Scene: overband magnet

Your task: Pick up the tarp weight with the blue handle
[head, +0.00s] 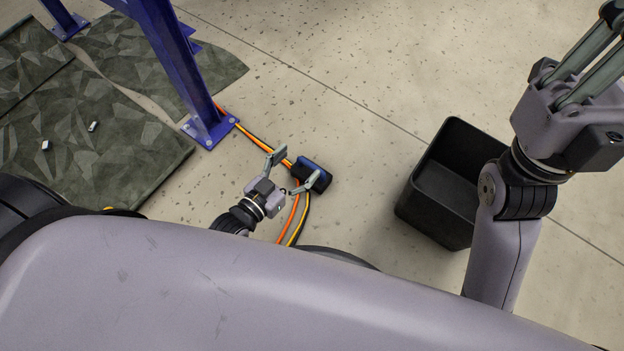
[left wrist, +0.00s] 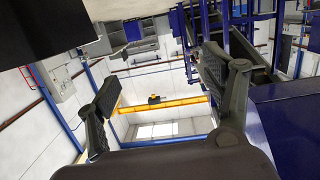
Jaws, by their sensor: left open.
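The tarp weight (head: 318,181) is a dark block with a blue handle (head: 316,164) on top, lying on the floor near the middle of the head view. My left gripper (head: 291,169) is open beside its left side, one finger close to the block. Whether that finger touches it I cannot tell. In the left wrist view the two fingers (left wrist: 157,97) are spread with nothing between them; I cannot identify the weight there. My right gripper (head: 590,65) is at the upper right of the head view, its tips cut off or unclear.
Orange, yellow and black cables (head: 293,218) run along the floor by the weight. A black bin (head: 418,200) stands to the right. A blue steel post (head: 190,75) and dark green mats (head: 140,150) with small white pieces are at the left. Floor beyond the weight is clear.

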